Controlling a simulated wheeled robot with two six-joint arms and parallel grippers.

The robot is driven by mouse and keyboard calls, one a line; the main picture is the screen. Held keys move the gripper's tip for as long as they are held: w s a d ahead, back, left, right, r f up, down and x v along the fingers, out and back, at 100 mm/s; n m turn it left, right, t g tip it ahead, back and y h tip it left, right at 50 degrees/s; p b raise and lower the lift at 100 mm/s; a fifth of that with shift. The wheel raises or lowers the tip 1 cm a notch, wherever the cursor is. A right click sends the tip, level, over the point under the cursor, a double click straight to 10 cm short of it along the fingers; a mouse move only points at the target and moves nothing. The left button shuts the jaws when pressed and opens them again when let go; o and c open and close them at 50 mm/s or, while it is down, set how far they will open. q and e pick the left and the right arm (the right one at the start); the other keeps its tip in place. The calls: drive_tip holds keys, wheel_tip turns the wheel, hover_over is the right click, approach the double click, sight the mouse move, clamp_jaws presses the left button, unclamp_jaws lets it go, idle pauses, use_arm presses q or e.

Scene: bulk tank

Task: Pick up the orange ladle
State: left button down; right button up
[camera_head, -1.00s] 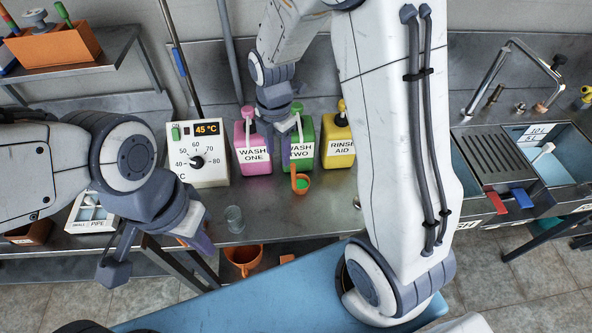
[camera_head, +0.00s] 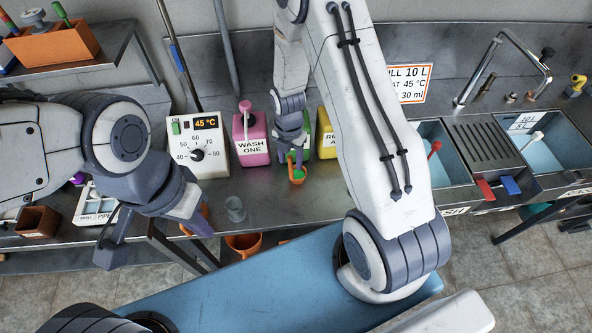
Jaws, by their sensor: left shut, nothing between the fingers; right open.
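The orange ladle (camera_head: 298,176) stands on the steel counter in front of the wash bottles, its small cup showing green inside and its short handle rising at the left of the cup. My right gripper (camera_head: 291,153) is open and reaches down from above, just over the ladle's handle. Its fingers partly overlap the handle in this view, and I cannot tell whether they touch it. My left gripper (camera_head: 201,226) is shut and empty, at the counter's front edge left of the clear glass.
A pink WASH ONE bottle (camera_head: 250,139) and a mostly hidden yellow bottle (camera_head: 326,136) stand behind the ladle. A clear glass (camera_head: 235,208) is at the front left. A dial box (camera_head: 197,145) stands left; sink basins (camera_head: 546,152) lie right. An orange bucket (camera_head: 243,244) sits below.

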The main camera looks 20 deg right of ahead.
drive_tip(key=shift+f, duration=1)
clamp_jaws()
idle(0.7)
